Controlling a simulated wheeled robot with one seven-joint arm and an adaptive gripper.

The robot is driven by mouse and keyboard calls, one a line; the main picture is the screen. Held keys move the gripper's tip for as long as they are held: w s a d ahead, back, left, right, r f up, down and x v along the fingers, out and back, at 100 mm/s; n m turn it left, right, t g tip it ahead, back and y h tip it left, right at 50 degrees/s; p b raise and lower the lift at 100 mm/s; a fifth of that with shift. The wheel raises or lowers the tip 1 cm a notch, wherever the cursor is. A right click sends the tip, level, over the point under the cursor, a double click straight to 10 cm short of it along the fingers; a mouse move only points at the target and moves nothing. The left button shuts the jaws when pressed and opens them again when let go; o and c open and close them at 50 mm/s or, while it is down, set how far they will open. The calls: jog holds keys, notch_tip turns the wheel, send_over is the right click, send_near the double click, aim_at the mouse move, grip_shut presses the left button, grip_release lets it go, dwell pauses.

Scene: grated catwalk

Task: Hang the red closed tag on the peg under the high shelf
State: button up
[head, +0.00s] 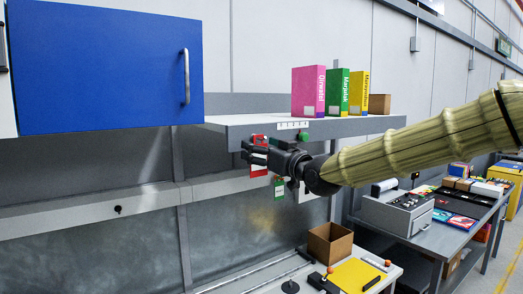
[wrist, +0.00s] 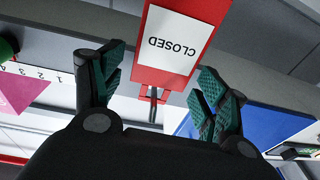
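The red closed tag (wrist: 178,40) has a white panel that reads CLOSED, upside down in the wrist view. A dark peg (wrist: 153,103) shows at the tag's top end, and the tag appears to hang on it; the exact contact is unclear. In the head view the red tag (head: 258,173) is just under the front of the high shelf (head: 245,121), partly hidden by my gripper (head: 250,151). In the wrist view my gripper (wrist: 163,75) has its fingers spread on either side of the tag, with gaps.
A green tag (head: 279,188) hangs just right of my gripper. A blue cabinet (head: 100,70) is at upper left. Binders (head: 337,92) and a brown box (head: 379,104) stand on the shelf. Below is a table with an open carton (head: 330,242); another bench is at right.

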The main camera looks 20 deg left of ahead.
jog(key=shift+d, duration=0.1)
